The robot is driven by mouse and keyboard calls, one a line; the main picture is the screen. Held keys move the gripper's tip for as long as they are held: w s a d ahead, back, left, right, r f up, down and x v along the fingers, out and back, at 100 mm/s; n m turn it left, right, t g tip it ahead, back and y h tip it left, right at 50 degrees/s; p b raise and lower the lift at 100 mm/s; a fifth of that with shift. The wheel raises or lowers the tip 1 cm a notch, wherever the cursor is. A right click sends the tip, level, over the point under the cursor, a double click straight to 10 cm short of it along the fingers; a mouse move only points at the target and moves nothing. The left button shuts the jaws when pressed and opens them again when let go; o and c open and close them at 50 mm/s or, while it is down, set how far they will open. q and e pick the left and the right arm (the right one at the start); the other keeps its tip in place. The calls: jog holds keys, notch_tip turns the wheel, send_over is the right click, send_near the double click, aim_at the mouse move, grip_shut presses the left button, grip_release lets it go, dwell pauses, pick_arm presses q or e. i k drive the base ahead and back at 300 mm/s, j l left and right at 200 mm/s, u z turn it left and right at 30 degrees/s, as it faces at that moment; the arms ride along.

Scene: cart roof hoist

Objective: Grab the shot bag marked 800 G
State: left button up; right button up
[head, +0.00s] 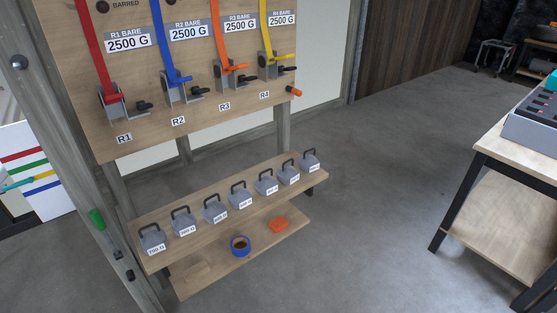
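A row of several grey shot bags with dark loop handles stands on the upper wooden shelf (140,226). They run from the near left bag (151,236) to the far right bag (310,162), with a middle bag (240,196) between. Each has a small white label on its front. The labels are too small to read surely, so I cannot tell which bag is marked 800 G. Neither of my grippers shows in the head view.
A lower shelf (190,287) holds a blue-rimmed bowl (240,247) and an orange block (279,224). Above hangs a wooden board (155,135) with coloured straps and 2500 G labels. A grey post (75,150) stands left, a table (500,150) right. Floor between is clear.

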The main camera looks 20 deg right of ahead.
aim_at(308, 164)
jog(key=i+l+u, duration=0.25)
jog(key=l, duration=0.2)
jog(key=l+u, duration=0.25)
jog(key=l, duration=0.25)
jog(key=i+l+u, duration=0.25)
jog(key=l, duration=0.25)
jog(key=k, duration=0.1)
